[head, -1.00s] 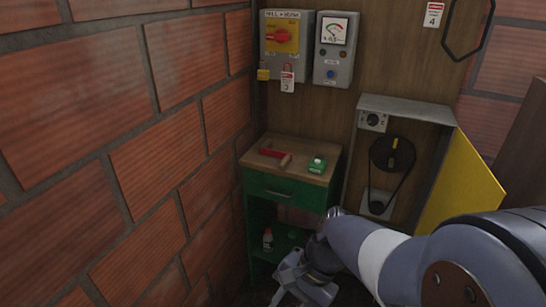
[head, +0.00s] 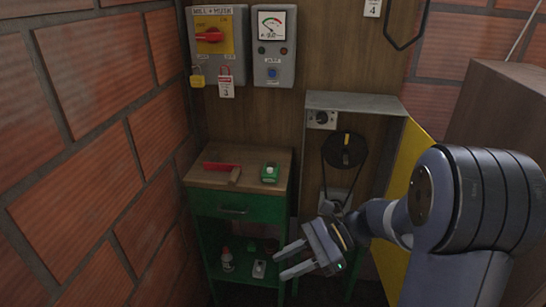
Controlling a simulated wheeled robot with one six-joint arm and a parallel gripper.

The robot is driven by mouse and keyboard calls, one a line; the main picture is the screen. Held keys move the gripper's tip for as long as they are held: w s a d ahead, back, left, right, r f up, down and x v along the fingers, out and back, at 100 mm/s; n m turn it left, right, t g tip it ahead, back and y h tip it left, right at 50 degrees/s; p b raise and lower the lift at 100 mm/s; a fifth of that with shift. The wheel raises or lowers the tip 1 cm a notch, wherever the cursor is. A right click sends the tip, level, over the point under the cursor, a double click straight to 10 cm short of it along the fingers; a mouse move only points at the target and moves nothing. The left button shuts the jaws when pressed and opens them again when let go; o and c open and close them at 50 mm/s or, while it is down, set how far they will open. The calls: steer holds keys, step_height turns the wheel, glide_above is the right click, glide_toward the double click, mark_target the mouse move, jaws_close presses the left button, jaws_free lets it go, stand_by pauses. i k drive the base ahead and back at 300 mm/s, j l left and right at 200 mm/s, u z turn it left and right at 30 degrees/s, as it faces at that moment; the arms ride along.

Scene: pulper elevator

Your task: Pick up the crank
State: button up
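A red bar with a wooden grip (head: 222,172), which looks like the crank, lies on the wooden top of the green cabinet (head: 240,208), towards its left side. My gripper (head: 280,263) is in front of the cabinet's right side, lower than the top. Its two fingers point left and stand apart with nothing between them. In the picture it is below and to the right of the crank, clear of it.
The open shelf below holds a bottle (head: 227,259) and a small pale box (head: 259,268). A grey housing (head: 350,101) with a belt wheel and open yellow door (head: 411,150) stands to the right. Brick wall closes the left.

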mark_target(210, 164)
steer(key=i+j+z, duration=0.35)
steer(key=j, duration=0.3)
steer(key=i+j+z, duration=0.15)
steer(key=i+j, duration=0.2)
steer(key=i+j+z, duration=0.15)
steer(key=j, duration=0.25)
steer(key=i+j+z, duration=0.15)
steer(key=j, duration=0.25)
